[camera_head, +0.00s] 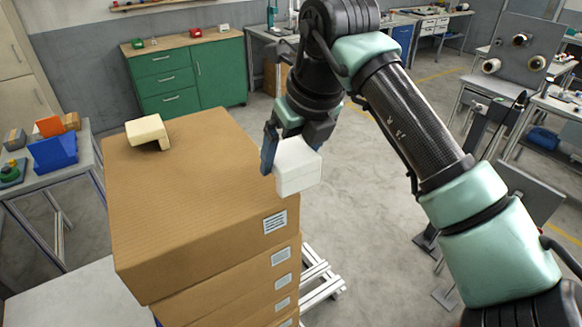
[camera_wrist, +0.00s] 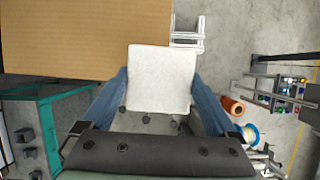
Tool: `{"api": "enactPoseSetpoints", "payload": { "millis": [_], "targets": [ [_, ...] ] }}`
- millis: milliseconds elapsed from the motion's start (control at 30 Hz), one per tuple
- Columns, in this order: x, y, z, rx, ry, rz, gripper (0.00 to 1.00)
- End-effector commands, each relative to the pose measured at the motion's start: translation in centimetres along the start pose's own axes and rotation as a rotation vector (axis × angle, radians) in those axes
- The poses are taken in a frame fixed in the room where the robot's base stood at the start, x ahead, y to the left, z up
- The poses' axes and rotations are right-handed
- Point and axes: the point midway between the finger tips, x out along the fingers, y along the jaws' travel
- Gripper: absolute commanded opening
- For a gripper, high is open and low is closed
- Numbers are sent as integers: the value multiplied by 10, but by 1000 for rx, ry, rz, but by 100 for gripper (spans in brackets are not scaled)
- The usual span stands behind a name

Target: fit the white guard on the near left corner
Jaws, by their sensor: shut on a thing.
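The white guard (camera_head: 297,168) is a small block-like piece held in my gripper (camera_head: 291,142). It hangs by the right-hand corner of the top carton (camera_head: 190,190); I cannot tell whether it touches the carton. In the wrist view the guard (camera_wrist: 161,80) sits between the two blue fingers, with its upper part overlapping the carton's corner (camera_wrist: 90,38). The near left corner of the top carton (camera_head: 118,262) is bare. A cream guard (camera_head: 148,131) rests on the far left corner.
More cartons (camera_head: 240,285) are stacked below the top one. A grey table with a blue bin (camera_head: 54,152) stands at left. A green cabinet (camera_head: 187,75) stands behind. Metal rails (camera_head: 322,275) stick out low at right. Space above the carton top is clear.

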Motion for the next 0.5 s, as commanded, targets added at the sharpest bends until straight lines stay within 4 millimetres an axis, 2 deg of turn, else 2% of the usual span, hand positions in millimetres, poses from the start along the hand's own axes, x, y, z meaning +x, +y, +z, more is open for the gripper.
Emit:
{"api": "enactPoseSetpoints", "payload": {
  "millis": [300, 500],
  "targets": [
    [34, 0, -15, 1, 1, 1, 38],
    [36, 0, -15, -1, 0, 0, 38]
  ]
}}
